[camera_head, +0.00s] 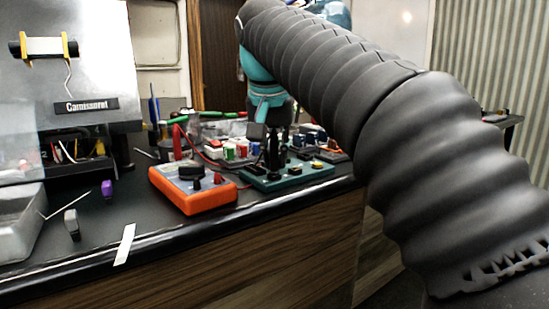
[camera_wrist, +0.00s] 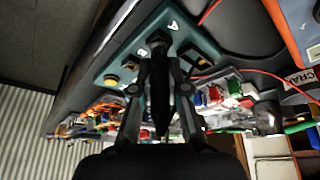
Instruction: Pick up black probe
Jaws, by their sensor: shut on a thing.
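My gripper (camera_head: 276,142) reaches down over a teal board (camera_head: 310,178) on the bench. In the wrist view its two fingers (camera_wrist: 160,62) are shut on the black probe (camera_wrist: 160,100), a dark slim body with a pointed end between them. The probe's other end is close to the board (camera_wrist: 118,62), beside the letters A and B; I cannot tell whether it still touches it. In the head view the black probe (camera_head: 273,157) shows as a dark upright shape below the gripper, partly hidden by the fingers.
An orange multimeter (camera_head: 200,203) lies left of the board. A red cable (camera_wrist: 212,10) runs near the board. Several small coloured parts (camera_head: 235,148) crowd behind it. A grey tray (camera_head: 18,225) is at far left. The bench front edge (camera_head: 300,207) is close.

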